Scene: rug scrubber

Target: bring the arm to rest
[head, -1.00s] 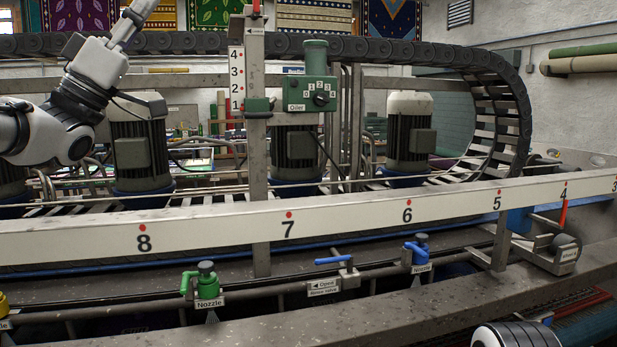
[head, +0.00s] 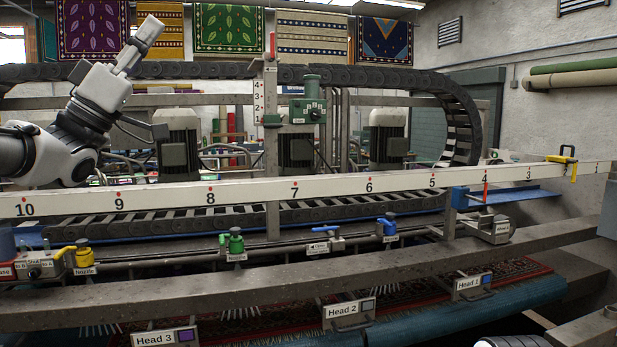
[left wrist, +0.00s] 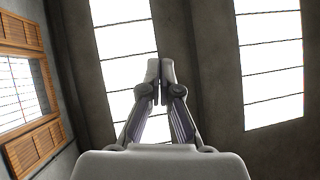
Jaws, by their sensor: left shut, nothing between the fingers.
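My left arm comes in from the left in the head view and is raised, with its gripper (head: 145,38) pointing up and to the right in front of the hanging rugs. The gripper also shows in the left wrist view (left wrist: 160,82), where its two fingers are together with nothing between them. Behind it there are only the wall and bright windows. The gripper touches nothing. My right gripper cannot be seen; only a small rounded white and dark part (head: 512,342) shows at the bottom edge of the head view.
The scrubber's numbered white rail (head: 330,190) crosses the head view below the arm. A green oiler box (head: 306,111) stands on a post right of the gripper. Green (head: 234,243), yellow (head: 84,259) and blue (head: 389,228) nozzles sit on the front pipe. A patterned rug (head: 420,290) lies below.

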